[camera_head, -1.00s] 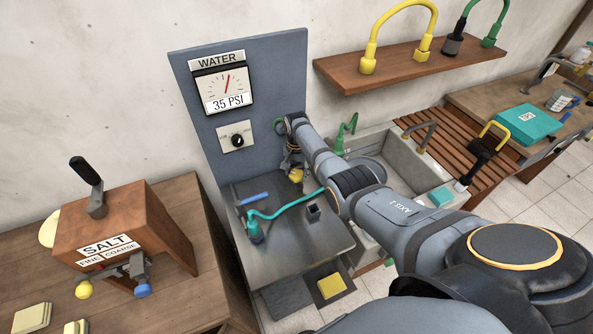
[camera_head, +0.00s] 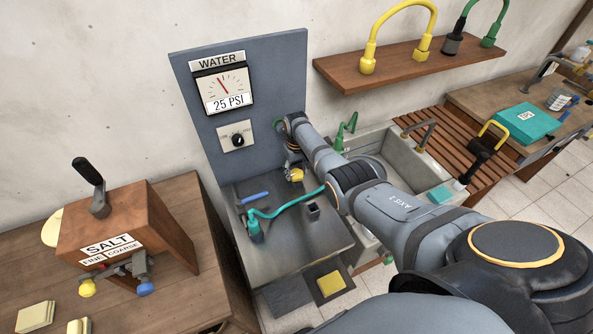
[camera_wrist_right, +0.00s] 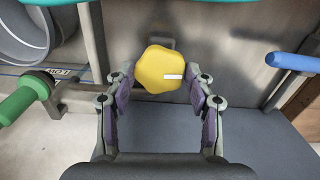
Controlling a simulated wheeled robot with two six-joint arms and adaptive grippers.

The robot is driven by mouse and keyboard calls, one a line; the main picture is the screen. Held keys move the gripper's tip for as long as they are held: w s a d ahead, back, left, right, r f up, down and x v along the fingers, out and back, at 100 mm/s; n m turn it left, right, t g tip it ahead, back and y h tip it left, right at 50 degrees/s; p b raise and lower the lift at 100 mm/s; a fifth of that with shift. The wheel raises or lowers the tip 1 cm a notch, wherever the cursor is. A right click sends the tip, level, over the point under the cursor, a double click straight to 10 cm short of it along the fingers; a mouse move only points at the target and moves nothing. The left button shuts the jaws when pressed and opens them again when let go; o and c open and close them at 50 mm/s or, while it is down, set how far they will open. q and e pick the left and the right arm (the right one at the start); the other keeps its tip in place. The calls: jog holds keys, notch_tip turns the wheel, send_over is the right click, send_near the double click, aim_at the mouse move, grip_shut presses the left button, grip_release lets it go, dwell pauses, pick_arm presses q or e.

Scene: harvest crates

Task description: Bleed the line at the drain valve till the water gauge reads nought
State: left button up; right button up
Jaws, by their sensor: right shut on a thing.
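The water gauge (camera_head: 223,88) on the grey-blue panel reads 25 PSI, its needle leaning left of upright. A yellow lobed knob (camera_head: 297,174) with a white mark sits low in front of the panel; I take it as the drain valve. My right gripper (camera_head: 293,165) reaches down to it. In the right wrist view the knob (camera_wrist_right: 157,69) sits between the fingertips of the right gripper (camera_wrist_right: 161,78), which are shut on its two sides. The white mark points right there. My left gripper is not in view.
A black dial (camera_head: 238,140) is under the gauge. A blue handle (camera_head: 255,198) and a teal hose (camera_head: 285,208) lie left of and in front of the knob. A green handle (camera_wrist_right: 20,104) shows left in the wrist view. A sink (camera_head: 400,158) stands right.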

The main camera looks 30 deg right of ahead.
aim_at(297, 173)
jog(key=n, duration=0.6)
jog(key=shift+w+r, duration=0.1)
dwell(0.5)
jog(key=o, duration=1.2)
notch_tip(297, 173, up, 12)
jog(key=shift+f, duration=0.1)
